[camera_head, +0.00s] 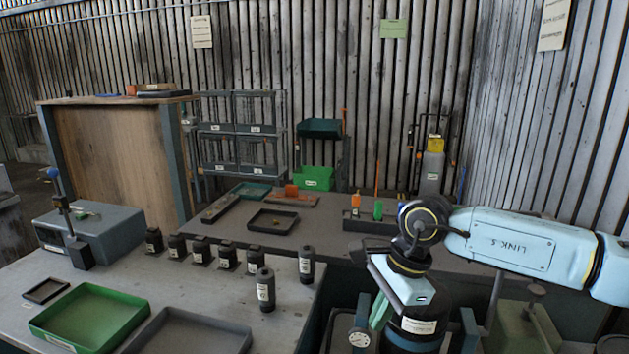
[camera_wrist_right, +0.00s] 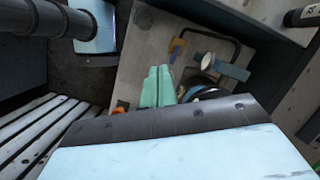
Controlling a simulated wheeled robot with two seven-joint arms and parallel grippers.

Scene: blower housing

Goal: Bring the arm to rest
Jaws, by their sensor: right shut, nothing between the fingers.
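My right arm, pale blue, comes in from the right in the head view and bends down at the wrist. My right gripper (camera_head: 379,313) points downward in front of the bench edge, with its teal fingers partly hidden behind the gripper body. The right wrist view shows its two green fingers (camera_wrist_right: 158,86) side by side, shut, with nothing between them. My left gripper is not in view.
Black cylinders (camera_head: 226,256) with labels stand on the left bench. A green tray (camera_head: 88,318) and a grey tray (camera_head: 190,335) lie in front. A dark shallow tray (camera_head: 273,221) is on the back bench. Below my right gripper are a gauge (camera_head: 359,338) and fixture parts.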

